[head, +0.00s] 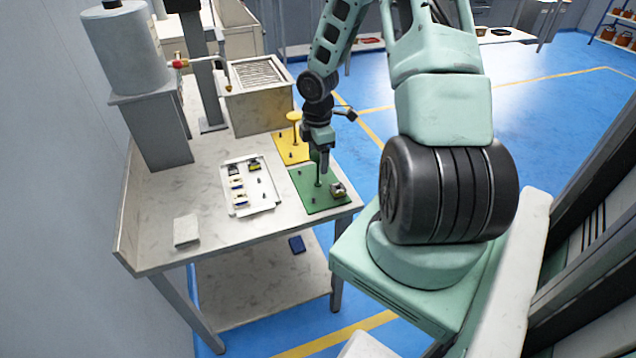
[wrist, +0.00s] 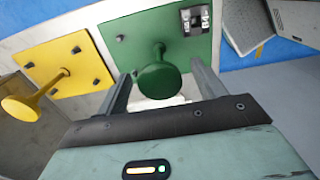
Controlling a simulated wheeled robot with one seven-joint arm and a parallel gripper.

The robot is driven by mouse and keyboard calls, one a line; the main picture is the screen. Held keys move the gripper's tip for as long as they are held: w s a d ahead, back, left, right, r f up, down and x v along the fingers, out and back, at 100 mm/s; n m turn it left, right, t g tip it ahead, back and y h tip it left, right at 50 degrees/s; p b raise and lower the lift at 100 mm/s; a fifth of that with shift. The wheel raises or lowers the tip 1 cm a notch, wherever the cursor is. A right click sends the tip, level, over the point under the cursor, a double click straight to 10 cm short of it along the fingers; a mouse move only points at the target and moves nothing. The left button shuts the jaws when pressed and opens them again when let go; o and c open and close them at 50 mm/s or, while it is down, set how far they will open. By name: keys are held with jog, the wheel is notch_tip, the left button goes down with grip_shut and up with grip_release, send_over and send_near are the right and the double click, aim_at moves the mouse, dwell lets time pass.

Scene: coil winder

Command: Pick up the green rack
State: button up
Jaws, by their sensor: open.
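The green rack is a flat green plate (head: 310,202) with an upright post and a round knob, near the right front corner of the table in the head view. In the wrist view, its plate (wrist: 135,42) and round green knob (wrist: 159,80) show. A small grey and black part (wrist: 196,19) sits on one corner of the plate. My gripper (head: 323,160) is over the rack, pointing down. In the wrist view, its two fingers (wrist: 158,92) are apart, one on each side of the knob, and nothing shows clamped between them.
A yellow rack (head: 290,150) with its own knob stands just behind the green one. A white tray (head: 252,203) with small parts lies to the left. A metal bin (head: 262,100) and a grey cylinder machine (head: 128,55) stand farther back. The table's front left is mostly clear.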

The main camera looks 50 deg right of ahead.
jog(key=shift+f, duration=0.35)
grip_shut()
